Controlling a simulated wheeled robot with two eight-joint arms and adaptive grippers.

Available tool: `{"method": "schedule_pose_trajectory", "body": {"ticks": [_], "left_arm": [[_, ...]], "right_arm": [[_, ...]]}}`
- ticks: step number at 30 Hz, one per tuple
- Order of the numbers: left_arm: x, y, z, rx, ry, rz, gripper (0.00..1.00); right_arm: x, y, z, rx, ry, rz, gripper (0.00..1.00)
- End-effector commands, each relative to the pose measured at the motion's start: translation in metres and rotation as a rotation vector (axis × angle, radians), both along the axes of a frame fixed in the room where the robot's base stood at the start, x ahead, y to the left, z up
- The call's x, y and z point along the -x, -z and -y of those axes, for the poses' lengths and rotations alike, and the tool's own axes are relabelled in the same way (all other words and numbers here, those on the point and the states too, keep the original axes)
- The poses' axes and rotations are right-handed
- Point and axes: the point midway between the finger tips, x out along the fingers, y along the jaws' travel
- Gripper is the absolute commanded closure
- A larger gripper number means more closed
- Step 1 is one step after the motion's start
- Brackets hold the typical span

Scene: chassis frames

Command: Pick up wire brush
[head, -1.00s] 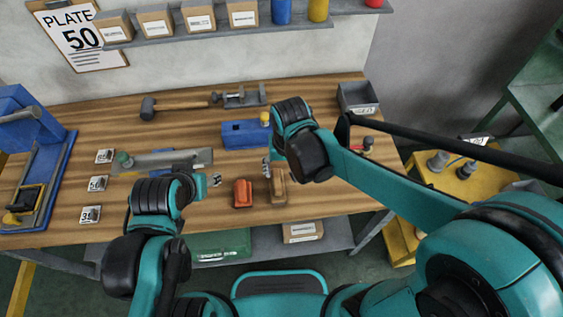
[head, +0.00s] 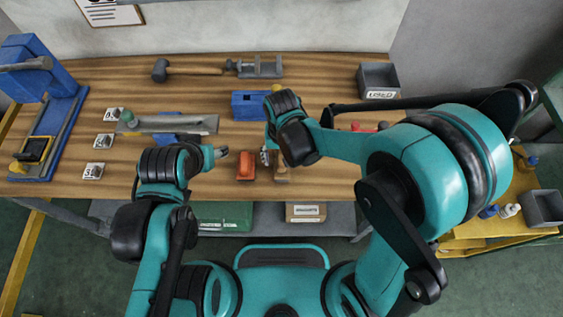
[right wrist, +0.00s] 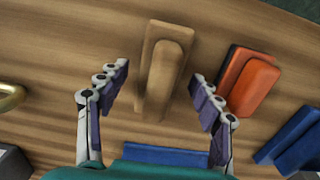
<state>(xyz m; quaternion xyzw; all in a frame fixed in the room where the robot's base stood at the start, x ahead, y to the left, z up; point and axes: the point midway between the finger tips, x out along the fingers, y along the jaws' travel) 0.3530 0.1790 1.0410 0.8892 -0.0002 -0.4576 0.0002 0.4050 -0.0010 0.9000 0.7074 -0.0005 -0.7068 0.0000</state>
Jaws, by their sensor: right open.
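The wire brush (right wrist: 162,68) looks like a tan wooden block with a raised rounded grip in the right wrist view. In the head view only part of the brush (head: 282,174) shows, below my right wrist. My right gripper (right wrist: 158,87) is open, its fingers on either side of the brush and apart from it. It also shows small in the head view (head: 268,156). I cannot tell its height above the bench. My left gripper (head: 217,153) hangs over the bench left of the orange block, with no object visible in it; its jaws are too small to read.
An orange block (head: 245,165) lies close beside the brush; it also shows in the wrist view (right wrist: 250,84).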

Motion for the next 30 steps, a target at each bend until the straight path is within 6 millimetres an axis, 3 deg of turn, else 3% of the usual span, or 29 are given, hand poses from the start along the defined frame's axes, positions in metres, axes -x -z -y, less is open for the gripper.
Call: {"method": "schedule_pose_trajectory", "body": {"ticks": [4, 9, 11, 23, 30], "left_arm": [[0.000, -0.001, 0.000, 0.000, 0.000, 0.000, 0.49], [0.000, -0.001, 0.000, 0.000, 0.000, 0.000, 0.49], [0.000, -0.001, 0.000, 0.000, 0.000, 0.000, 0.49], [0.000, -0.004, 0.000, 0.000, 0.000, 0.000, 0.49], [0.000, -0.021, 0.000, 0.000, 0.000, 0.000, 0.49]], "right_arm": [[0.000, -0.001, 0.000, 0.000, 0.000, 0.000, 0.34], [0.000, -0.001, 0.000, 0.000, 0.000, 0.000, 0.79], [0.000, -0.001, 0.000, 0.000, 0.000, 0.000, 0.91], [0.000, -0.008, 0.000, 0.000, 0.000, 0.000, 0.91], [0.000, -0.044, 0.000, 0.000, -0.001, -0.001, 0.91]]}}
